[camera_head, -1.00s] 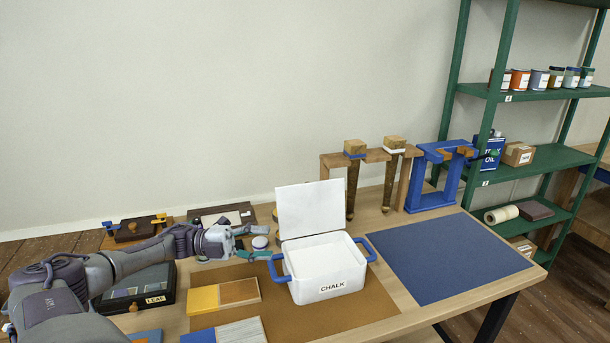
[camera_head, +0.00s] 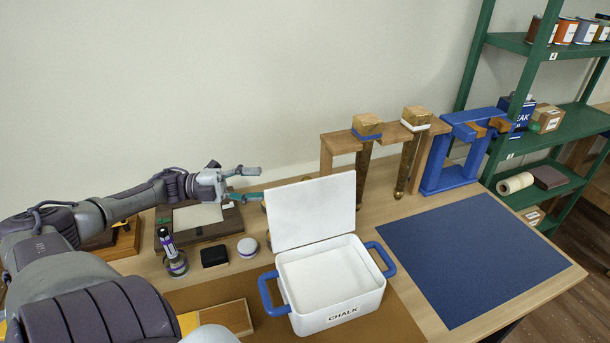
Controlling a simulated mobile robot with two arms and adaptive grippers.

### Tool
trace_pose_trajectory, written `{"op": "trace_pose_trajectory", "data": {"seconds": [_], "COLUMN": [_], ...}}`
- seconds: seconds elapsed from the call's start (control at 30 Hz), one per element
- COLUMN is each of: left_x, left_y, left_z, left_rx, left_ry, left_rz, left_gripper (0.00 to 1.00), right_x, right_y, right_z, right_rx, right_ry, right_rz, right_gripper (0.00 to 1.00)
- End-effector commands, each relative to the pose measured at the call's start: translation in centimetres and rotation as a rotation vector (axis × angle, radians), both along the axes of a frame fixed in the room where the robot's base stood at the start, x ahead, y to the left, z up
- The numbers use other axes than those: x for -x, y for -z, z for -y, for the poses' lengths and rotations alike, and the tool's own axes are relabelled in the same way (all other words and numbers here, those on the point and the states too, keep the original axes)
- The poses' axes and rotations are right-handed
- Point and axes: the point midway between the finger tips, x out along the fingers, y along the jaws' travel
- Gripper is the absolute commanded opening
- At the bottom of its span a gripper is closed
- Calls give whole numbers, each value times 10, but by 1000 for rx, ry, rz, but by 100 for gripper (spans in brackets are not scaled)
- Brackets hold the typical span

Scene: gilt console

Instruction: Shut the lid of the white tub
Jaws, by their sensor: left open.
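The white tub (camera_head: 338,311) with a CHALK label and blue side handles stands on the brown mat on the table. Its white lid (camera_head: 312,212) is raised, standing up tilted a little back along the tub's rear edge. The inside shows plain white. My left gripper (camera_head: 259,183) is open and empty, with its fingers pointing right. In the picture it is just left of the lid's upper left corner, apart from it. My right gripper is not in view.
A blue mat (camera_head: 470,255) lies right of the tub. Wooden stands with gilt legs (camera_head: 363,165) and a blue stand (camera_head: 452,165) are behind. A round white-topped tin (camera_head: 247,248), a black block (camera_head: 214,256) and a small bottle (camera_head: 172,262) sit left. A green shelf (camera_head: 540,125) stands right.

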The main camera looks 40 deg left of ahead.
Motion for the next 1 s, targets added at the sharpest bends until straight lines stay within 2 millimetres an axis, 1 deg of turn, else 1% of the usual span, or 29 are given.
{"op": "trace_pose_trajectory", "data": {"seconds": [0.3,0.4,0.53,0.73,1.0], "left_x": [-43,-56,-69,-80,-81], "left_y": [-9,-10,-12,-12,-10], "left_z": [50,66,81,94,96], "left_rx": [2,4,3,1,1], "left_ry": [4,3,2,2,2], "left_rz": [7,5,5,1,0], "left_gripper": [54,54,54,54,54], "right_x": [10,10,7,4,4], "right_y": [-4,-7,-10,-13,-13], "right_z": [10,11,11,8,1], "right_rx": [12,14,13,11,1], "right_ry": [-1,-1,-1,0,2], "right_rz": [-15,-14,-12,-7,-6], "right_gripper": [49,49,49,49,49]}}
